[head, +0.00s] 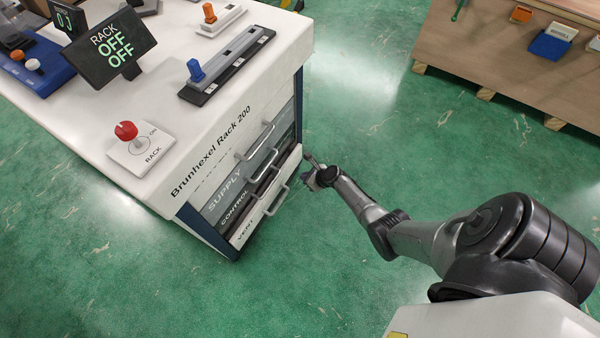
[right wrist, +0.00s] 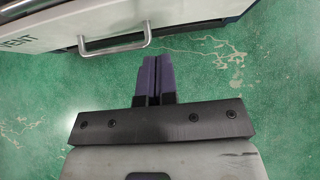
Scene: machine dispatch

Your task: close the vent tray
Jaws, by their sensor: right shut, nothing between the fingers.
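The vent tray (head: 247,227) is the lowest drawer of the rack, with a white front and a metal bar handle (head: 277,201). Its front appears to stand out a little beyond the drawers above it. In the right wrist view the tray front (right wrist: 45,30) is at the top left, with its handle (right wrist: 115,46) near the fingers. My right gripper (head: 309,163) is beside the right end of the tray front, apart from the handle. Its dark purple fingers (right wrist: 153,76) are shut and empty. My left gripper is not in view.
The supply and control drawers (head: 222,198) sit above the vent tray with their own handles. The white rack top (head: 95,133) carries a red knob, an orange switch, a blue slider and a display reading OFF. Green floor is clear between the rack and a wooden bench (head: 500,60).

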